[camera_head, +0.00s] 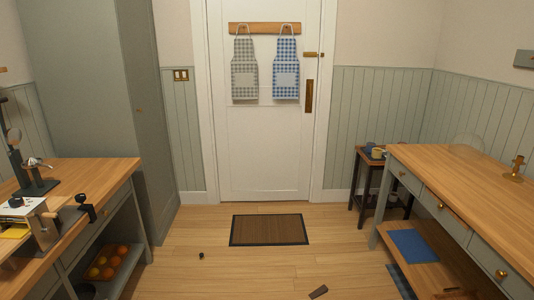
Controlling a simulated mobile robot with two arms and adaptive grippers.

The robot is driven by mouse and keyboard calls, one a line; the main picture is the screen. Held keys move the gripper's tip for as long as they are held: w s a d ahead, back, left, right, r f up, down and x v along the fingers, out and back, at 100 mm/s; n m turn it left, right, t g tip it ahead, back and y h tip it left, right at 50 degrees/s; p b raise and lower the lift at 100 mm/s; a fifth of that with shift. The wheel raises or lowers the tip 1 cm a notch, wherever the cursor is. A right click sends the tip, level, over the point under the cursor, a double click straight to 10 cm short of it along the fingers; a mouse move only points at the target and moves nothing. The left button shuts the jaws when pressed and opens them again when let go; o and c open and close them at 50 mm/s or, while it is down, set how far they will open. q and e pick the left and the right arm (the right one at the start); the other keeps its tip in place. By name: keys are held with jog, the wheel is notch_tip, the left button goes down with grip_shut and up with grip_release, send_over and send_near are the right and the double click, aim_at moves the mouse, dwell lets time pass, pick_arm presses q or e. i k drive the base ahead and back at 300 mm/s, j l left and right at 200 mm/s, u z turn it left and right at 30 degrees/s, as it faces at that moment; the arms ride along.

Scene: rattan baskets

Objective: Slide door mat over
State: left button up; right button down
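The door mat (269,230) is brown with a dark border. It lies flat on the wood floor, just in front of the closed white door (268,150), with a strip of floor between them. Its right edge sits about below the door's right side. Neither of my grippers is in view, so nothing of mine is touching the mat.
Wooden-topped counters stand at left (106,172) and right (446,164). A small dark side table (370,160) is right of the door. A small dark round object (201,255) and a brown block (318,292) lie on the floor. Floor around the mat is otherwise clear.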

aim_at(247, 230)
jog(key=i, duration=1.65)
